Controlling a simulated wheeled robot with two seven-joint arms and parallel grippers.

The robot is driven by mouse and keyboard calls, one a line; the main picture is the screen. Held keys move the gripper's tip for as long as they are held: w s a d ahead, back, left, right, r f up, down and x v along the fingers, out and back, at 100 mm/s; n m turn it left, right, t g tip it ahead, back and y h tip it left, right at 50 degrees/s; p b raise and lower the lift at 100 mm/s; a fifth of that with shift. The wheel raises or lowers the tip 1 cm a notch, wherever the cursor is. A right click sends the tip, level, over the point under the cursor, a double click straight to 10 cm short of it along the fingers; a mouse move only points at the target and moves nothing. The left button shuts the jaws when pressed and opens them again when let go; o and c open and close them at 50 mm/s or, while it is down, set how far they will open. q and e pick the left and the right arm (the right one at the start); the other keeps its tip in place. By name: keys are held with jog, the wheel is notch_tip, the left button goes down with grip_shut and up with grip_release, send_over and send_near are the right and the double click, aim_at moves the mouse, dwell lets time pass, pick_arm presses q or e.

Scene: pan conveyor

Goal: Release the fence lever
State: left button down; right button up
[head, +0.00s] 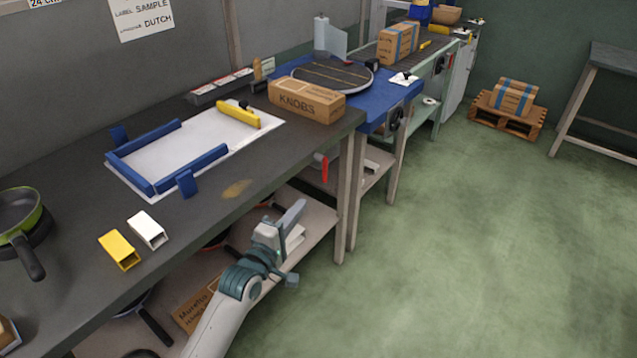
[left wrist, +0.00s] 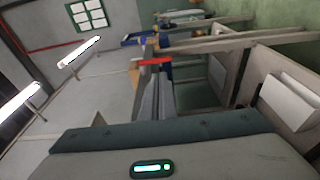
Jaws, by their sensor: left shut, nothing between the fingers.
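A red lever (head: 322,167) hangs below the front edge of the dark workbench (head: 225,190), near its right end. In the left wrist view the red lever (left wrist: 155,61) lies crosswise just beyond my fingertips. My left gripper (head: 298,207) is shut and empty, in front of the bench and below its top, a little left of and lower than the lever. A gap shows between gripper and lever in the head view. A yellow fence bar (head: 238,115) with a dark knob lies on a white board with blue fence bars (head: 168,175). My right gripper is not in view.
A KNOBS carton (head: 306,100) stands at the bench's right end. White (head: 147,230) and yellow (head: 119,250) hollow blocks and a green pan (head: 20,215) are at left. The lower shelf and bench leg (head: 344,210) are close to my gripper.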

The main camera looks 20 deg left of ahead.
pick_arm(q)
send_near(324, 176)
jog(key=w, duration=0.4)
jog(key=shift+w+d+r, duration=0.1)
jog(key=shift+w+d, duration=0.2)
jog(key=shift+d, duration=0.1)
jog(key=shift+w+d, duration=0.15)
jog(key=shift+w, duration=0.75)
